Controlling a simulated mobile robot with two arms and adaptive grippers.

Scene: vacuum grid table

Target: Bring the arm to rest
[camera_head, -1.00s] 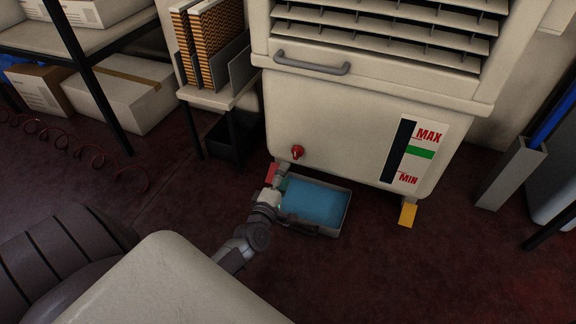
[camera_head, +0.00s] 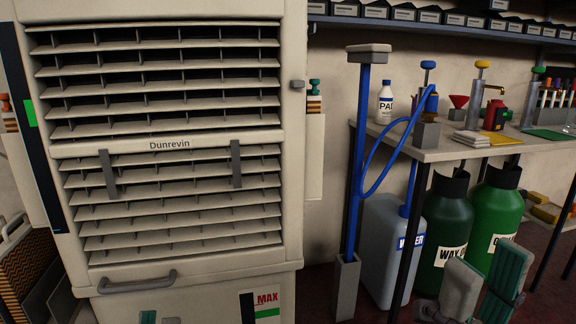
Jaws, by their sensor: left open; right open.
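My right gripper (camera_head: 484,284) is at the bottom right, in front of the green bottles. Its two grey fingers with green pads are apart, with nothing between them. My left gripper (camera_head: 159,319) barely shows at the bottom edge, in front of the lower front of the cooler. Only its fingertips show, one with a green pad, and they are apart. The rest of both arms is mostly out of the picture.
A large cream cooler (camera_head: 160,142) labelled Dunrevin fills the left. Right of it are a blue post (camera_head: 359,170), a white water can (camera_head: 382,245), green bottles (camera_head: 497,215) and a bench (camera_head: 440,150) with bottles and tools.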

